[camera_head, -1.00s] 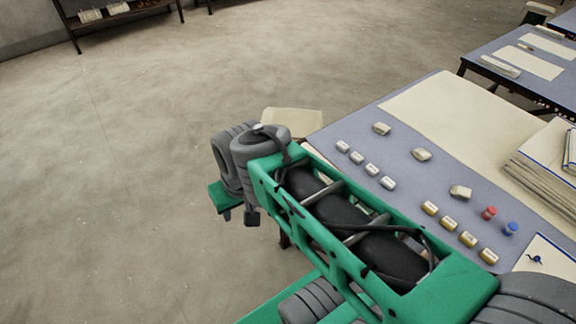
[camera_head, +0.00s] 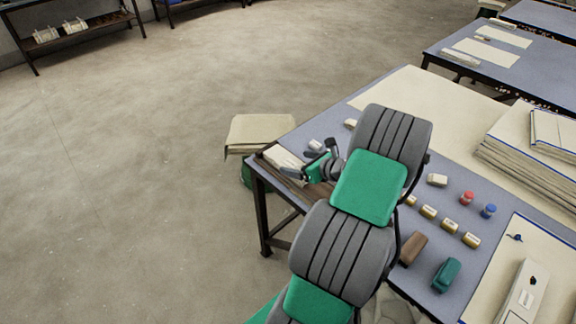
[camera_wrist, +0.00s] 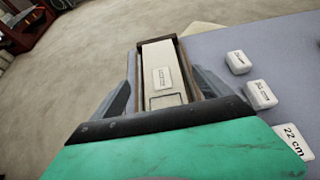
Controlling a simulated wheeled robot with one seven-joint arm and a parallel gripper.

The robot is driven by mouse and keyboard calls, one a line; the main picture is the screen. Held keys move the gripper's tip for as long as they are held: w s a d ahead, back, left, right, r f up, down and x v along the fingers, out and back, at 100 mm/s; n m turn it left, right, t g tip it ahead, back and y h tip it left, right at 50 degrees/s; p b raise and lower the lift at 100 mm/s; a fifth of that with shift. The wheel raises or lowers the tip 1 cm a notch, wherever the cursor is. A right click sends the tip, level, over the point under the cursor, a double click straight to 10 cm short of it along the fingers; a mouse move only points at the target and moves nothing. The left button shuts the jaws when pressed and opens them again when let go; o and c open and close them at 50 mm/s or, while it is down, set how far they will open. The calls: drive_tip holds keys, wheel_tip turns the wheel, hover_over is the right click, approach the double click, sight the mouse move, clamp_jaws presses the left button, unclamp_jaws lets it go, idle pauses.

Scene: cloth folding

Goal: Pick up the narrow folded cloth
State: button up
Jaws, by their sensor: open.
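The narrow folded cloth is a long cream strip with a printed label (camera_wrist: 164,70), lying in a brown wooden tray (camera_wrist: 185,62) in the wrist view. In the head view the cloth (camera_head: 280,156) lies at the near left corner of the table, partly hidden by my gripper. My gripper (camera_head: 296,168) is open over the tray there. In the wrist view its two dark fingers (camera_wrist: 163,88) stand on either side of the cloth. I cannot tell whether they touch it or the tray.
Small labelled white blocks (camera_wrist: 260,93) lie close to the right of the tray. Yellow, red and blue pieces, a brown block (camera_head: 413,248) and a green block (camera_head: 446,274) lie on the table (camera_head: 385,130). A cream-topped thing (camera_head: 262,128) stands beyond the table's left edge.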

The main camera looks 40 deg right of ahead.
sight(290, 162)
drive_tip(key=x, duration=0.4)
drive_tip(key=shift+w+f, duration=0.1)
drive_tip(key=shift+f, duration=0.3)
drive_tip(key=shift+d, duration=0.1)
drive_tip(key=shift+c, duration=0.2)
drive_tip(key=c, duration=1.5)
